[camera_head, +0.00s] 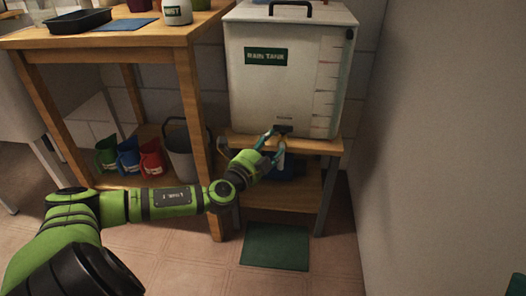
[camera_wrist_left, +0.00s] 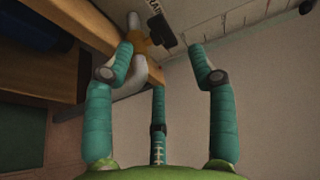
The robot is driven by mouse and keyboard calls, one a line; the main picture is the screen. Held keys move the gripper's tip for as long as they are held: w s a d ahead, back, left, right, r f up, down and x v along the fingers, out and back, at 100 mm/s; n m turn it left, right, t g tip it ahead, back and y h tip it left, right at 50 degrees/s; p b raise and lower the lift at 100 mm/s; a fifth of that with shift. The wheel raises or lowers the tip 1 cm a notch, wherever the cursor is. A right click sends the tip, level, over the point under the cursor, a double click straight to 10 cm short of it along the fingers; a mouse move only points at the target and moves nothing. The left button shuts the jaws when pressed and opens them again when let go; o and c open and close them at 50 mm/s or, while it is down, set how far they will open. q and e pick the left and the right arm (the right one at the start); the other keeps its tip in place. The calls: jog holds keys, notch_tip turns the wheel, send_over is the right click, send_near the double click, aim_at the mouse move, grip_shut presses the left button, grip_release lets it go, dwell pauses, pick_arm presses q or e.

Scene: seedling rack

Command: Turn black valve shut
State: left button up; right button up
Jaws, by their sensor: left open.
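The black valve (camera_head: 284,130) is at the bottom front of the white rain tank (camera_head: 290,95). In the left wrist view the valve's black handle (camera_wrist_left: 160,34) shows beside a brass-coloured fitting (camera_wrist_left: 137,38). My left gripper (camera_head: 271,143) is open, with its teal fingers just in front of and below the valve. In the left wrist view the handle lies beyond the spread fingertips (camera_wrist_left: 160,62), between the two upper fingers. I cannot tell whether a finger touches it. My right gripper is not clearly visible.
The tank stands on a wooden stand (camera_head: 320,145) with a dark blue container (camera_head: 284,168) underneath. A taller wooden table (camera_head: 110,40) stands left, with a grey bucket (camera_head: 178,150) and coloured jugs below. A green mat (camera_head: 275,247) lies on the floor. A wall rises on the right.

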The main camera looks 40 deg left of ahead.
pick_arm(q)
jog(key=shift+s+d, duration=0.15)
jog(key=shift+s, duration=0.65)
jog(key=shift+s+d, duration=0.1)
jog(key=shift+s, duration=0.65)
